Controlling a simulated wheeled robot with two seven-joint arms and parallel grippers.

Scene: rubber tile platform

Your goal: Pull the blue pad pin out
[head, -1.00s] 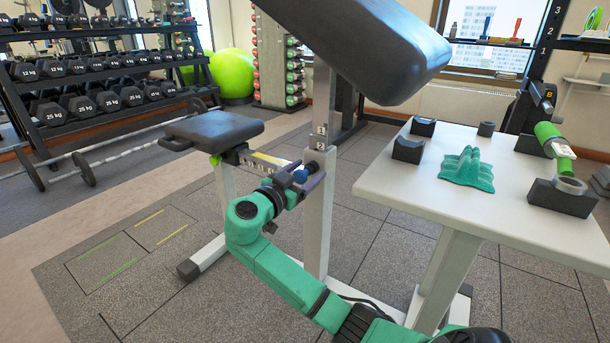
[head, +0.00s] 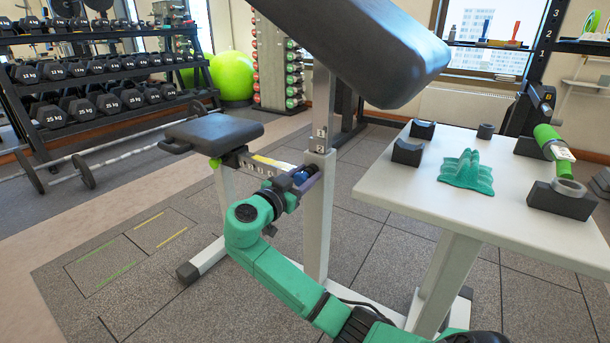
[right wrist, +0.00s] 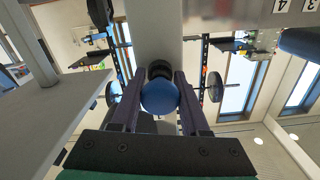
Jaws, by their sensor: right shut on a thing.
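The pad pin's round blue knob (head: 299,178) is on the bench frame, beside the white upright post (head: 317,225). My right gripper (head: 303,177) is shut on it. In the right wrist view the blue knob (right wrist: 159,98) sits between the two dark fingers, with a black collar (right wrist: 159,70) directly behind it at the post. The pin's shaft is hidden, so I cannot tell how far it stands out. The black seat pad (head: 212,132) is left of the post and the large tilted pad (head: 365,45) is above. My left gripper is not in view.
A white table (head: 400,190) stands close on the right, with black cradles and a green ridged piece (head: 467,171) on it. A barbell (head: 130,155) and a dumbbell rack (head: 90,90) are at the left. Floor at the front left is clear.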

